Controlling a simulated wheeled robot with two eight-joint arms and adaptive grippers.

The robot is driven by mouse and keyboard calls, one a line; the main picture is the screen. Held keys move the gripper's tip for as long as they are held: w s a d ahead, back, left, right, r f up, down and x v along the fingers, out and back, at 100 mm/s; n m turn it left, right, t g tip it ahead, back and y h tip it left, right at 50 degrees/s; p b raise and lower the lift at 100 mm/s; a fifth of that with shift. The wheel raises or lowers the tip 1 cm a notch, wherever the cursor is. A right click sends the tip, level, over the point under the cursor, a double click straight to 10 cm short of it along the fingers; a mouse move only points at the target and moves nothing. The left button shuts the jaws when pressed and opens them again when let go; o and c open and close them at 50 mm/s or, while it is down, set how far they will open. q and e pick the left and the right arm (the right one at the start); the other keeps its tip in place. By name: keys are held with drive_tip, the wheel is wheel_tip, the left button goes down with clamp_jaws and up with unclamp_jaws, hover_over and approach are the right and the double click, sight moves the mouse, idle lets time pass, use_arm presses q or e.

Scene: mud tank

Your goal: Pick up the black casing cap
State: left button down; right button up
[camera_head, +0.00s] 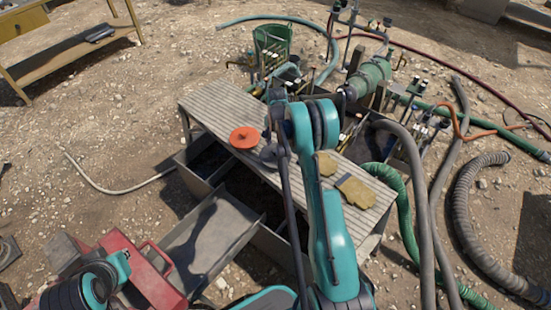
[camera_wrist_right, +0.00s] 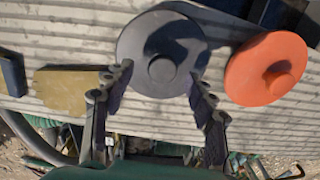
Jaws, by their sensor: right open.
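The black casing cap (camera_wrist_right: 160,30) is a dark round disc with a raised middle knob, lying on the ribbed tabletop in the right wrist view. In the head view the cap (camera_head: 268,153) shows only partly beside my right arm, which hides the rest. My right gripper (camera_wrist_right: 158,82) is open, with its two fingers apart at the near side of the cap, one toward each side of it. I cannot tell whether they touch it. Part of my left arm shows at the lower left of the head view, but its gripper does not show.
An orange cap (camera_wrist_right: 268,70) lies close to the right of the black cap in the wrist view; it also shows in the head view (camera_head: 243,137). Yellow gloves (camera_head: 357,191) lie on the ribbed table (camera_head: 215,100). Hoses and machinery stand behind; a red toolbox (camera_head: 150,275) is at front left.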

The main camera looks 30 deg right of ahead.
sight(275, 149)
wheel_tip(275, 149, down, 4)
drive_tip(key=shift+w+a+r+b, duration=0.15)
drive_tip(key=shift+r+b, duration=0.1)
drive_tip(key=shift+b, duration=0.3)
drive_tip(key=shift+r, duration=0.15)
clamp_jaws()
